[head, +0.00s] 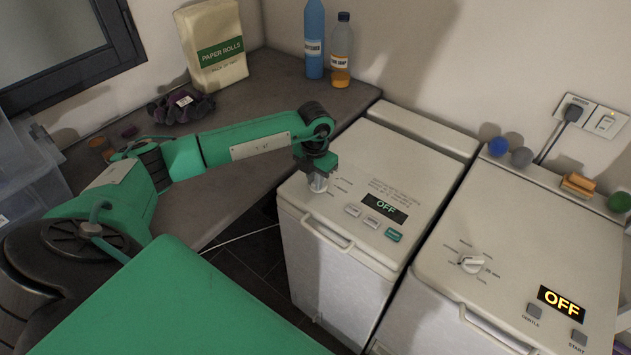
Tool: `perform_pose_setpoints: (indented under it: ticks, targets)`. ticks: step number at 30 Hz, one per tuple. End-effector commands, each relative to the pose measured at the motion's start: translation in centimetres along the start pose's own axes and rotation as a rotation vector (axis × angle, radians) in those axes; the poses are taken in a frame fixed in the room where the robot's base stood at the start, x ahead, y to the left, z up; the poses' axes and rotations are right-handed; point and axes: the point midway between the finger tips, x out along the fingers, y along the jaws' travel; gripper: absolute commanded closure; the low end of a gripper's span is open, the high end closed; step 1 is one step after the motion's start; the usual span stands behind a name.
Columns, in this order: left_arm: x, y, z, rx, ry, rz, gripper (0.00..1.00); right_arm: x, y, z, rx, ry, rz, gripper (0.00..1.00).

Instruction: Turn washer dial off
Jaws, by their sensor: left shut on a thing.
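The left toploader (345,250) is white, with a dial (318,184) near the left of its top panel. My left gripper (318,172) points down over this dial and is shut on it, covering much of it. The left machine's display (385,207) reads OFF. The right toploader (540,225) has its own white dial (471,263), uncovered, and its display (561,301) also reads OFF in yellow. The print around the dials is too small to read. My right gripper is not in view.
Blue (314,40) and orange (341,52) bottles and a paper rolls pack (212,47) stand on the grey counter (270,112). Balls (498,146) and a sponge (578,186) sit behind the right machine's panel.

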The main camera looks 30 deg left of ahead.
Motion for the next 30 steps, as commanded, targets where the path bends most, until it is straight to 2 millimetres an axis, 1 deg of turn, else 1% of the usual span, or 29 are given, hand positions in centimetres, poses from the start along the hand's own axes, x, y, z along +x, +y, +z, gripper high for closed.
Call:
perform_pose_setpoints:
  ticks: [12,13,15,16,25,28,30]
  targets:
    - [-0.1,0.0,0.0,0.005,-0.001,0.001,1.00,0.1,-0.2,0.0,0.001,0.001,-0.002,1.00]
    - [-0.1,0.0,0.0,0.005,-0.001,0.001,0.79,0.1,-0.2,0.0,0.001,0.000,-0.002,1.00]
    - [-0.1,0.0,0.0,0.005,-0.001,0.000,0.65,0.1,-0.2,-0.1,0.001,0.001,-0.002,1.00]
    - [-0.1,0.0,0.0,0.005,-0.001,0.000,0.63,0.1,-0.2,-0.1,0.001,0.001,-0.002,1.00]
    - [-0.2,0.0,0.0,0.005,-0.001,0.000,0.63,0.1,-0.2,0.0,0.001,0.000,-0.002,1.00]
    - [-0.9,0.0,0.1,0.004,-0.004,0.000,0.63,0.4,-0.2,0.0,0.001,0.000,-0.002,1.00]
    - [-1.9,0.0,0.1,0.005,-0.004,0.000,0.63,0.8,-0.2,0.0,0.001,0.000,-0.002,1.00]
